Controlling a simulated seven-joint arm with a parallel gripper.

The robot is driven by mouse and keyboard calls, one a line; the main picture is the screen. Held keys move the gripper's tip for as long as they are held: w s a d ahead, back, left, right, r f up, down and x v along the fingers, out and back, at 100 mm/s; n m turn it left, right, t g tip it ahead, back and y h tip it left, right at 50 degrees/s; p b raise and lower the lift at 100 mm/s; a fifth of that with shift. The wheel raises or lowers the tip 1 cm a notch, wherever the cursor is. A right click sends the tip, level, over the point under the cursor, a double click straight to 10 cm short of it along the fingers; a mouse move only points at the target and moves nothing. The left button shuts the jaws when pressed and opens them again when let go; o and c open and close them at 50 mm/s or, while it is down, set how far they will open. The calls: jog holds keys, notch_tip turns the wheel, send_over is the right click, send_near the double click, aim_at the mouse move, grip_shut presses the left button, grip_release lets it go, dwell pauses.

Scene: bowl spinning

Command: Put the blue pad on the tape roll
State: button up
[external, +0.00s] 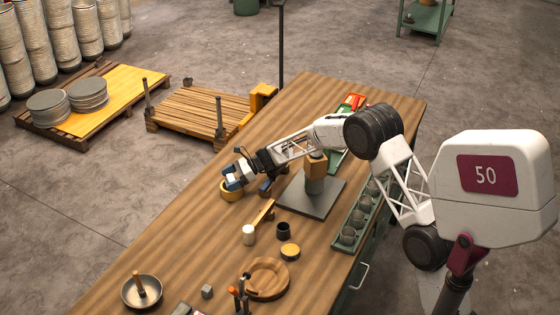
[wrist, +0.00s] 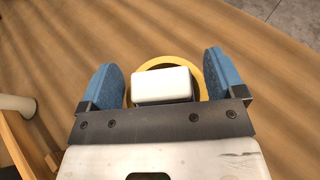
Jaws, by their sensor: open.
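The tape roll (external: 231,196) is a yellow ring on the table, below my gripper (external: 233,184). In the wrist view, the ring (wrist: 198,70) shows beyond my gripper (wrist: 164,80). A white-topped block (wrist: 162,84) with a dark lower edge lies between my blue fingers, over the ring's middle in this view. Small gaps show between it and both fingers, which are open. I cannot tell whether this block is the blue pad or exactly how it rests. A small dark bluish object (external: 265,187) lies on the table to the right of the roll.
The table left of the roll is clear.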

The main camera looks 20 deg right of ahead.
aim_at(231, 177)
jog(key=shift+r, duration=0.15)
jog(key=shift+d+r, duration=0.25)
jog(key=shift+d, duration=0.35)
jog(key=shift+v, duration=1)
notch_tip(231, 177, up, 7)
jog(key=shift+a, duration=0.15)
